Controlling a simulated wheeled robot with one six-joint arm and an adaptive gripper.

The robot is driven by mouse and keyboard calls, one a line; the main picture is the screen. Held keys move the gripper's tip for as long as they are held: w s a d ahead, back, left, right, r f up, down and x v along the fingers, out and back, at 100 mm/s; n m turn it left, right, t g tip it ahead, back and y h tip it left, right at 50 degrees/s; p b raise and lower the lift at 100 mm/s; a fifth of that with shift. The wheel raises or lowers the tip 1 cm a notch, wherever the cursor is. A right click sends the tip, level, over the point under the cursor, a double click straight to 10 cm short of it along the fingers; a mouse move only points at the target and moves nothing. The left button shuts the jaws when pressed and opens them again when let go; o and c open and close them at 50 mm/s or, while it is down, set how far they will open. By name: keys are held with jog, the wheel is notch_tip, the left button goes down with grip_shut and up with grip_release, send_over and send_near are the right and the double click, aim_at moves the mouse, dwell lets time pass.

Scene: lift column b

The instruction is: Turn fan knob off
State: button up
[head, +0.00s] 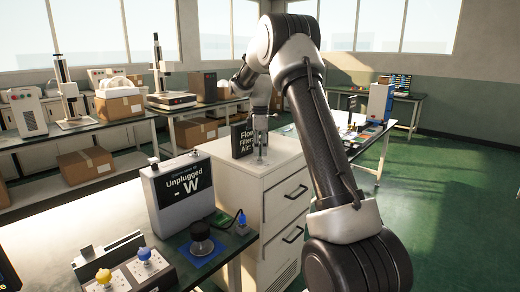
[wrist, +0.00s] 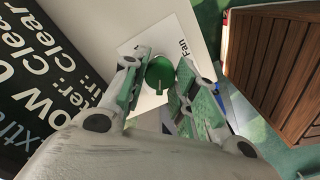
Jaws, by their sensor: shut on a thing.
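The fan knob (wrist: 160,72) is green and round, on a white plate (wrist: 152,48) lettered "Fan" in the wrist view. My gripper (wrist: 161,76) reaches down to it, with one finger on each side, shut on the knob. A dark pointer or stem shows at the knob's near edge; its exact setting is hard to read. In the head view, my gripper (head: 261,150) is low over the top of the white drawer cabinet (head: 285,165). The knob itself cannot be made out there.
A black sign (head: 241,139) with white text stands on the cabinet close to my gripper; it also fills the left of the wrist view (wrist: 40,95). A grey box (head: 178,195) reading "Unplugged" stands on the near bench. A brown slatted box (wrist: 270,65) is at right.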

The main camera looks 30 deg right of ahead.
dwell(0.3)
jog(key=o, duration=1)
notch_tip(320, 180, up, 12)
dwell(0.5)
